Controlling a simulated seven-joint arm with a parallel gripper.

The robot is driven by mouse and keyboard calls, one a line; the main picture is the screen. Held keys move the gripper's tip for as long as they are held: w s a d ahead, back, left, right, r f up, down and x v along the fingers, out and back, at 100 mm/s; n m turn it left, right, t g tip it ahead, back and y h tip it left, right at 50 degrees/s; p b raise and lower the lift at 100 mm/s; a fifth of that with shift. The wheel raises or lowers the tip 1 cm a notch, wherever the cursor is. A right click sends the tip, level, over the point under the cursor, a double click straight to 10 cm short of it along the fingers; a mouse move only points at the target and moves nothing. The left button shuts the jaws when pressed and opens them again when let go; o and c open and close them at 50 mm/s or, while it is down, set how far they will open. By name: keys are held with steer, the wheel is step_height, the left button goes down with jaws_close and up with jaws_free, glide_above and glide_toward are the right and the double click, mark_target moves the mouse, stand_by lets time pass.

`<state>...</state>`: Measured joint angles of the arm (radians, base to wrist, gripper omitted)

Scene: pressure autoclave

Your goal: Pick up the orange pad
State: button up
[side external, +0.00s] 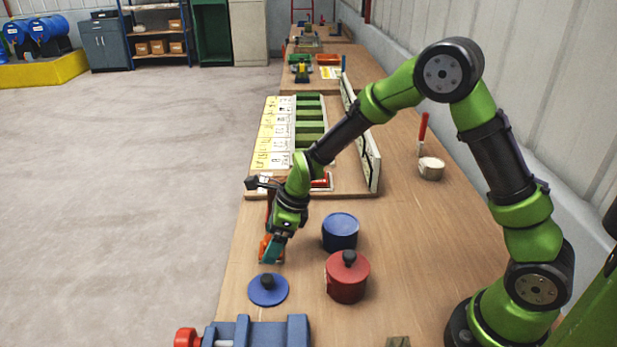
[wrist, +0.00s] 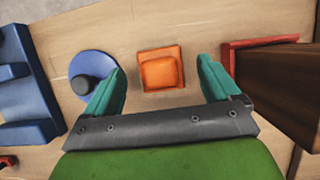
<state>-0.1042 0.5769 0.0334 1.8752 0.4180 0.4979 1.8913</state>
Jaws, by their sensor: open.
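The orange pad (wrist: 160,70) is a small square block with a raised square on top, lying on the wooden table. In the wrist view it sits between and just beyond the two teal fingers of my gripper (wrist: 159,84). The fingers are apart and nothing is between their tips. In the side external view my gripper (side external: 272,250) points down over the pad near the table's left edge. The pad (side external: 265,246) is partly hidden there behind the fingers. I cannot tell the exact height of the fingertips over the table.
A blue lid (side external: 268,290) with a black knob lies close in front of the pad. A blue pot (side external: 340,233) and a red lidded pot (side external: 347,280) stand to the right. A blue vise-like fixture (side external: 260,333) is at the near edge. A board with green slots (side external: 310,125) lies behind.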

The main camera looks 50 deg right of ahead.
steer(key=shift+x, duration=0.95)
steer(key=shift+r, duration=0.1)
steer(key=c, duration=1.2)
steer(key=shift+o, duration=0.2)
step_height(320, 180, up, 10)
steer(key=shift+r, duration=0.1)
steer(key=o, duration=0.5)
steer(key=c, duration=0.4)
